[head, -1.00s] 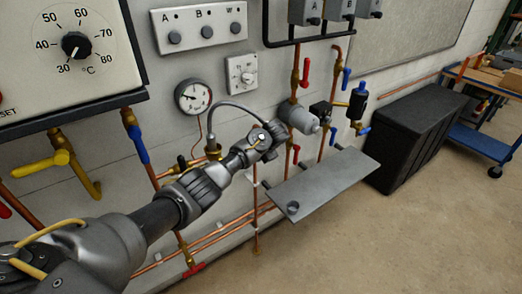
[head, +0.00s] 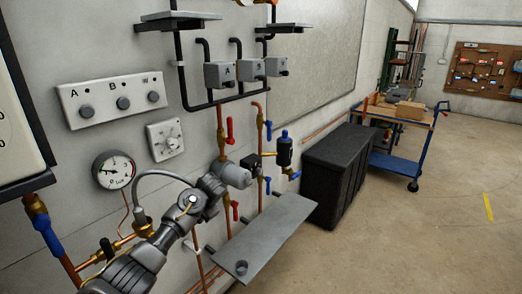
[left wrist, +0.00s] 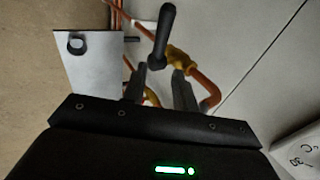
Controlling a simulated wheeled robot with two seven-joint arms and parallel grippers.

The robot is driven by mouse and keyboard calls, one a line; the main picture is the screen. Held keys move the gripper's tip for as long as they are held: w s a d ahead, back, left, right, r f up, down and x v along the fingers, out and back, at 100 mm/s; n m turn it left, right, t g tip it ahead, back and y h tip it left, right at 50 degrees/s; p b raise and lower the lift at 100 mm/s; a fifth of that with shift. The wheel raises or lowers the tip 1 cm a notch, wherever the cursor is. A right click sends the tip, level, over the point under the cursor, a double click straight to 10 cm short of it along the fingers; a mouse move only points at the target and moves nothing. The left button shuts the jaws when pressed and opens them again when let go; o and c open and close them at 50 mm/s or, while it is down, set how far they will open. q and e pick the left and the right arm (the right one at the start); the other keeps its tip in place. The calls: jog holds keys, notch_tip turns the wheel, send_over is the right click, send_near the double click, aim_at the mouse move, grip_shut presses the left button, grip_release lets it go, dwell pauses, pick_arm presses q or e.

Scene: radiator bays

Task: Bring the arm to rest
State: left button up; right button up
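One of my arms, dark grey and black (head: 135,268), crosses the lower left of the head view in front of the pipes. I cannot make out gripper fingers there. In the left wrist view my left gripper (left wrist: 158,84) has its two fingers apart with a clear gap between them. A black handle (left wrist: 165,28) stands beyond the fingertips, roughly in line with the gap. It meets a brass fitting (left wrist: 181,60) on a copper pipe. I see nothing held, and I cannot tell whether a finger touches the handle. My right gripper is not in view.
A grey shelf plate (head: 262,238) juts from the wall below the grey pump (head: 236,175); it also shows in the wrist view (left wrist: 95,70). A pressure gauge (head: 114,170) is on the wall. A black bin (head: 335,172) and blue trolley (head: 400,160) stand right. Floor at right is open.

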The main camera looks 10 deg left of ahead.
pick_arm(q)
jog(key=w+d+f+t+h, duration=0.2)
jog(key=w+f+t, duration=0.1)
jog(key=w, duration=0.2)
notch_tip(320, 180, down, 12)
jog(key=s+t+h, duration=0.1)
jog(key=s+h, duration=0.1)
jog(key=s+d+f+n+h+b, duration=0.1)
jog(key=s+f, duration=0.7)
jog(key=f, duration=0.3)
jog(key=s+f+n+b, duration=0.1)
jog(key=s+f, duration=0.7)
jog(key=f, duration=0.3)
jog(key=s+f+n+g+b, duration=0.1)
jog(key=s+f, duration=0.7)
jog(key=s, duration=0.3)
jog(key=s+f+g, duration=0.2)
jog(key=s+f, duration=0.5)
jog(key=s, duration=0.4)
jog(key=s+f+g, duration=0.2)
jog(key=s+f, duration=0.2)
jog(key=s, duration=1.1)
jog(key=s+f+n+g+b, duration=0.1)
jog(key=s+f+g, duration=0.1)
jog(key=s, duration=1.4)
jog(key=shift+s+d+f, duration=0.2)
jog(key=shift+s+f, duration=0.05)
jog(key=shift+f, duration=0.6)
